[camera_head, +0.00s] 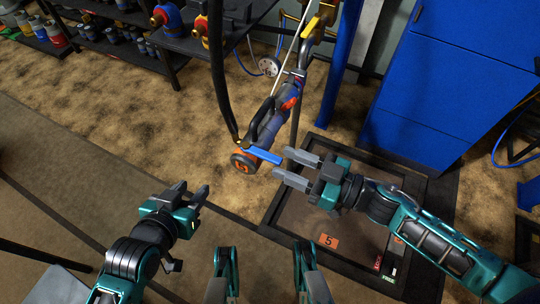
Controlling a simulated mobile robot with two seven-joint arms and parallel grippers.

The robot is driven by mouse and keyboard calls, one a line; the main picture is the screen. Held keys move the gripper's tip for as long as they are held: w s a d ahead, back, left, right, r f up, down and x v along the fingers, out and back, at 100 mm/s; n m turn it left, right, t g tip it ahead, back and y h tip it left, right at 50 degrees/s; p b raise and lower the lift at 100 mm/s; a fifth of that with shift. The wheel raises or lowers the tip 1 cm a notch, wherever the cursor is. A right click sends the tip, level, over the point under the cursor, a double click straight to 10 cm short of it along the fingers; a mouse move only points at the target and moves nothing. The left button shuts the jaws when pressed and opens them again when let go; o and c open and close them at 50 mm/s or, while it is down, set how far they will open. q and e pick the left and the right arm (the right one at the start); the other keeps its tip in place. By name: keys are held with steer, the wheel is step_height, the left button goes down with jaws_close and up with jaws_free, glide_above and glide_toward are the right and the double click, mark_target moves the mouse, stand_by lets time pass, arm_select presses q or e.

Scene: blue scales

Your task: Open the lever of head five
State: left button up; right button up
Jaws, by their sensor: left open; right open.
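A blue lever (262,153) sticks out to the right from a brass fitting at the lower end of a black hose (222,85). An orange tag marked 5 (328,240) lies on the dark-framed scale (283,212) below it. My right gripper (282,162) is open, with its grey fingers pointing left and its tips at the lever's free end. I cannot tell whether they touch the lever. My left gripper (194,188) is open and empty, lower left of the lever and apart from it.
A grey and orange cylindrical tool (276,124) stands close behind the lever. A blue cabinet (455,75) fills the back right, with a blue post (345,60) left of it. A dark shelf (110,50) with several bottles is at the back left.

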mark_target(270, 156)
steer(key=x, duration=0.5)
steer(key=shift+b, duration=0.3)
jaws_close()
stand_by(0.4)
